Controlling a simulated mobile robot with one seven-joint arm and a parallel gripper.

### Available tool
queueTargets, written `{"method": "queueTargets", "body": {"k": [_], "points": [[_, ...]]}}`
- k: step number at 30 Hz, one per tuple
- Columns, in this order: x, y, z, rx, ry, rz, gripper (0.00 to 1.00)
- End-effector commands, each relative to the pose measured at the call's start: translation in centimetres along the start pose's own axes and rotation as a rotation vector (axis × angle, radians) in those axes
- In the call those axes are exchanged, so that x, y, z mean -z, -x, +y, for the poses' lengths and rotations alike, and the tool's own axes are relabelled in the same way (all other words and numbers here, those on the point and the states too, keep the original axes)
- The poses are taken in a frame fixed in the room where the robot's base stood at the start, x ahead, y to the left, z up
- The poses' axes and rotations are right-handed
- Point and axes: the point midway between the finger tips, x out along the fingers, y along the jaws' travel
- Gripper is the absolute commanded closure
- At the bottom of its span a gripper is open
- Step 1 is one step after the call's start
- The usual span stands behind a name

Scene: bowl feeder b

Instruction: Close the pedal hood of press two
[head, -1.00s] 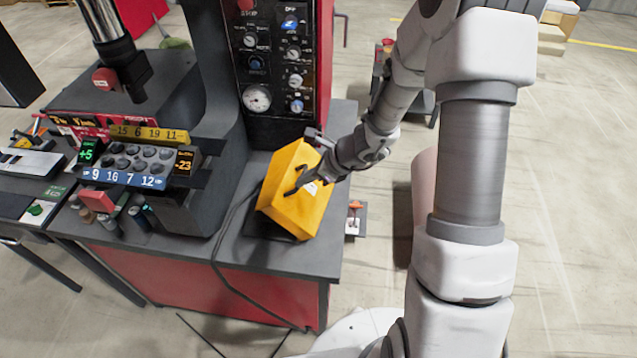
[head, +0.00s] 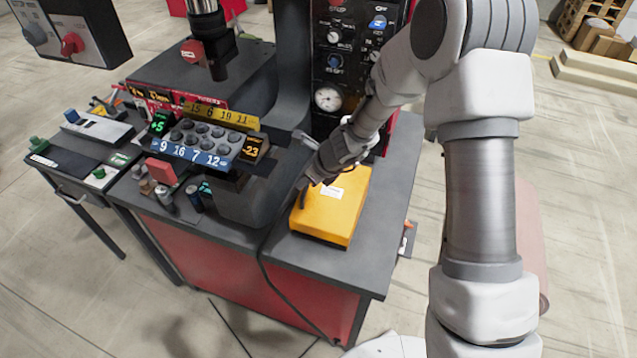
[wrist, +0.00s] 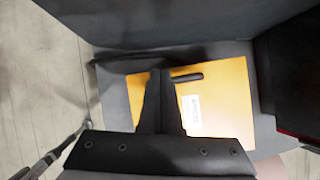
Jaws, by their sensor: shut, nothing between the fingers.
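The yellow pedal hood (head: 325,222) of the press sits on the right part of the grey bench top, with its flat labelled top facing up. It looks level and down, with no gap visible under its front edge. It also shows in the wrist view (wrist: 235,100), with a white label and a short dark bar by its upper edge. My gripper (head: 304,188) is shut and empty, low at the hood's left edge. In the wrist view my gripper (wrist: 161,78) overlaps the hood's left part; I cannot tell whether it touches. The pedal is hidden.
The press column and button panel (head: 208,143) stand left of the hood. A control cabinet with a gauge (head: 328,98) rises behind it. A black cable runs down the bench front (head: 310,290). The bench top right of the hood (head: 395,190) is clear.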

Motion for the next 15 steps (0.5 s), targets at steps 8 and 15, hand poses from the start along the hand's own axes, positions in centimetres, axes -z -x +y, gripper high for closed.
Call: {"method": "queueTargets", "body": {"k": [8, 15], "points": [[-0.5, -2.2, 0.4, 0.001, 0.0, 0.0, 1.0], [-0.7, -2.5, 0.5, 0.001, 0.001, 0.0, 1.0]]}}
